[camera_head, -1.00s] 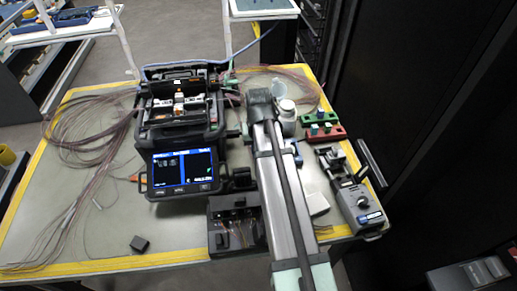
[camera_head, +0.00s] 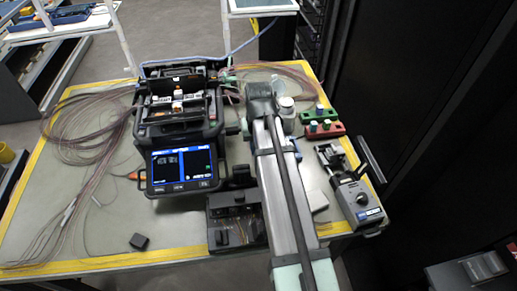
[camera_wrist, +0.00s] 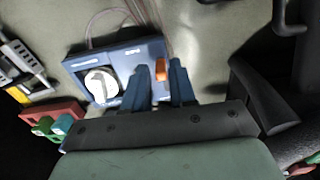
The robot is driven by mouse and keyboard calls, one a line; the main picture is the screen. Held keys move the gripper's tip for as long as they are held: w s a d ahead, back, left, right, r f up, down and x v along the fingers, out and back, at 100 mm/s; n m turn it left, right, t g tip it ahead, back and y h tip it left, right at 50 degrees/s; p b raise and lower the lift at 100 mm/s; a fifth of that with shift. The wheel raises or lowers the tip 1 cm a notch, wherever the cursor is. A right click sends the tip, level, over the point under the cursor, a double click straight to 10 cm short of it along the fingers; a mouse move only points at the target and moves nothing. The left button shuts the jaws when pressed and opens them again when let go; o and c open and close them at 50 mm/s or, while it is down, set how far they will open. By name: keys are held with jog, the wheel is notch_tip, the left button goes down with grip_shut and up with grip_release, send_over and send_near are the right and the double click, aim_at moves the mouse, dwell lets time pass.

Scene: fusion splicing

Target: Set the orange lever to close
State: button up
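In the wrist view, the orange lever (camera_wrist: 160,71) stands upright on the right part of a blue box (camera_wrist: 128,56) with a round white dial (camera_wrist: 101,85). My gripper (camera_wrist: 162,66) has two blue fingers, spread apart, one on each side of the lever. I see a gap between the lever and the right finger; the left finger is very close to it, and I cannot tell whether they touch. In the head view, my arm hides the fingers and the lever.
In the wrist view, a red block with small caps (camera_wrist: 52,113) lies lower left. In the head view, the splicer (camera_head: 180,125) with its lit screen stands left of my arm. A black tray (camera_head: 236,219) and a grey device (camera_head: 355,200) flank my arm.

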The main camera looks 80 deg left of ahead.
notch_tip(320, 180, up, 12)
dwell(0.5)
dwell(0.5)
